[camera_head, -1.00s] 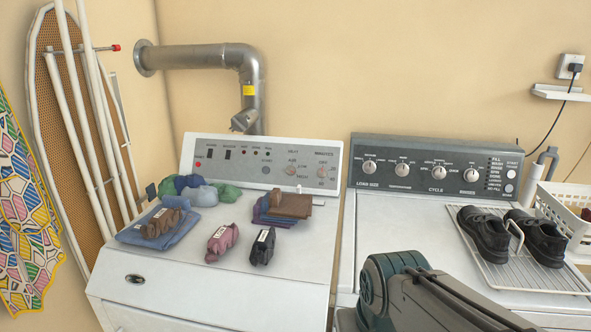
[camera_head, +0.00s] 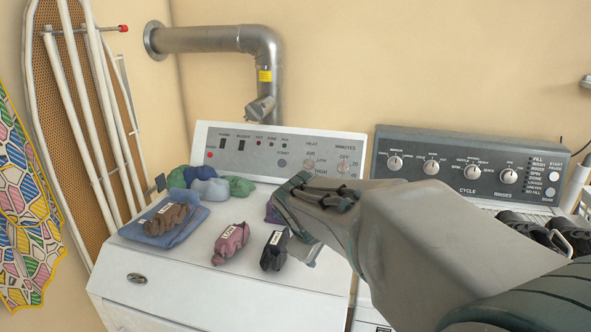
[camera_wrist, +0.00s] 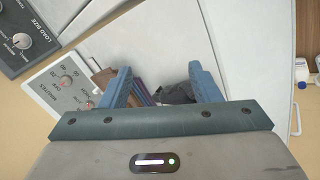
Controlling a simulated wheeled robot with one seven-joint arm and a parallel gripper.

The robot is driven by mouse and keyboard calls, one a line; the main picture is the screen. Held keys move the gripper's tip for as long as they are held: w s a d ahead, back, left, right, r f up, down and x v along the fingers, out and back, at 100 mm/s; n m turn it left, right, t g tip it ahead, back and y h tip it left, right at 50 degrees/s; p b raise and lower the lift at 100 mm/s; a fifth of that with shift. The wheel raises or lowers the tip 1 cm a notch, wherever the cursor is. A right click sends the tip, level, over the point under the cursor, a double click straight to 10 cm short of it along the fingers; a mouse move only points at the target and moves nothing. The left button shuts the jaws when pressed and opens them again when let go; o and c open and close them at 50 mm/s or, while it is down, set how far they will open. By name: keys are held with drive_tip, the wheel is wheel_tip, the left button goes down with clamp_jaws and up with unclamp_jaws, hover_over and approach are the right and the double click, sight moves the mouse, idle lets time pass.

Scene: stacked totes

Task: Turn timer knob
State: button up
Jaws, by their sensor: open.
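The left machine's light control panel (camera_head: 225,150) has a MINUTES timer knob (camera_head: 343,167) at its right end and a HEAT knob (camera_head: 309,164) beside it. In the wrist view the timer knob (camera_wrist: 66,82) shows at the left, outside the fingers. My gripper (camera_head: 308,242) is over the left machine's top, in front of and below the panel, apart from the knobs. In the wrist view my gripper (camera_wrist: 162,84) has its two blue fingers spread. Folded cloths (camera_wrist: 140,95) and a dark bundle show between and beyond them, with nothing clearly held.
Sock bundles (camera_head: 231,243) and folded clothes (camera_head: 165,222) lie on the left machine's top. The right machine's dark panel (camera_head: 460,165) has several knobs. Black shoes (camera_head: 530,228) sit at the right. A metal duct (camera_head: 215,39) runs along the wall behind.

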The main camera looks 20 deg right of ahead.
drive_tip(key=w+d+r+n+t+h+b, duration=0.2)
drive_tip(key=w+d+n+t+h, duration=0.1)
drive_tip(key=w+d+n, duration=0.8)
drive_tip(key=n+t+h+b, duration=0.2)
drive_tip(key=n+t, duration=0.1)
drive_tip(key=n, duration=0.6)
approach(342, 168)
drive_tip(key=p+x, duration=0.2)
drive_tip(key=x, duration=0.6)
drive_tip(key=shift+w+d+f, duration=0.15)
drive_tip(key=shift+w+d, duration=0.05)
drive_tip(key=shift+d, duration=0.1)
drive_tip(key=shift+c, duration=0.4)
drive_tip(key=c, duration=0.9)
